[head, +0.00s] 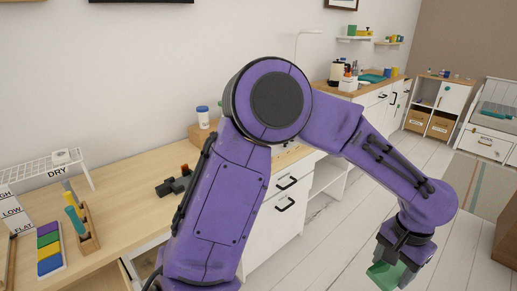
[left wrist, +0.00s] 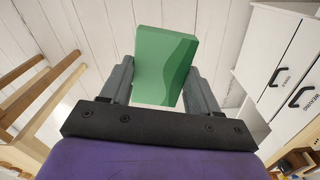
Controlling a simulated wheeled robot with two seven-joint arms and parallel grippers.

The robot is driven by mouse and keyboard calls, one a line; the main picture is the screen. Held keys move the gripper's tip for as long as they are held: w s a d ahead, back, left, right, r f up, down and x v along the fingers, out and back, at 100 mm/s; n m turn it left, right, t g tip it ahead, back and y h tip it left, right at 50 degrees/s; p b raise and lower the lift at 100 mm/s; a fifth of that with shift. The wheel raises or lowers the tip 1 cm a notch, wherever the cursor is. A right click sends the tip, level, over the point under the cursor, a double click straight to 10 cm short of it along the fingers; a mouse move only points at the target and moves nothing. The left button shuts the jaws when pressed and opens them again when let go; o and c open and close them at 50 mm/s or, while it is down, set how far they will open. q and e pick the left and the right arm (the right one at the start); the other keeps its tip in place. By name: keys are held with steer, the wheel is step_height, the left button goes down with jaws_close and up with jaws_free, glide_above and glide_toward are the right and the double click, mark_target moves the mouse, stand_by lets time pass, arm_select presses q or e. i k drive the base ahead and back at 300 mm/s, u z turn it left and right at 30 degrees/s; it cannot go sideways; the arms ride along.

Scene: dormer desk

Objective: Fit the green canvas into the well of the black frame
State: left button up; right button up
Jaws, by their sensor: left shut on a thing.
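The green canvas (left wrist: 163,62) is a small block with a darker green wavy patch in the left wrist view. My left gripper (left wrist: 160,90) is shut on it, with one finger at each side. In the head view the green canvas (head: 386,274) shows at the lower right, below my left gripper (head: 398,262), held out over the floor away from the desk. I do not see the black frame in either view. My right gripper is not in view.
The wooden desk (head: 128,160) runs along the left with a color block tray (head: 49,250), a wooden holder (head: 87,238) and a white DRY rack (head: 60,160). White cabinets (left wrist: 288,75) stand right in the wrist view, wooden legs (left wrist: 40,95) left. Open floor (head: 335,235) lies around.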

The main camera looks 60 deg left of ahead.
mark_target(184, 183)
steer(key=u, duration=0.6)
steer(key=i, duration=1)
steer(key=u, duration=1.5)
steer(key=i, duration=0.4)
steer(key=u, duration=0.35)
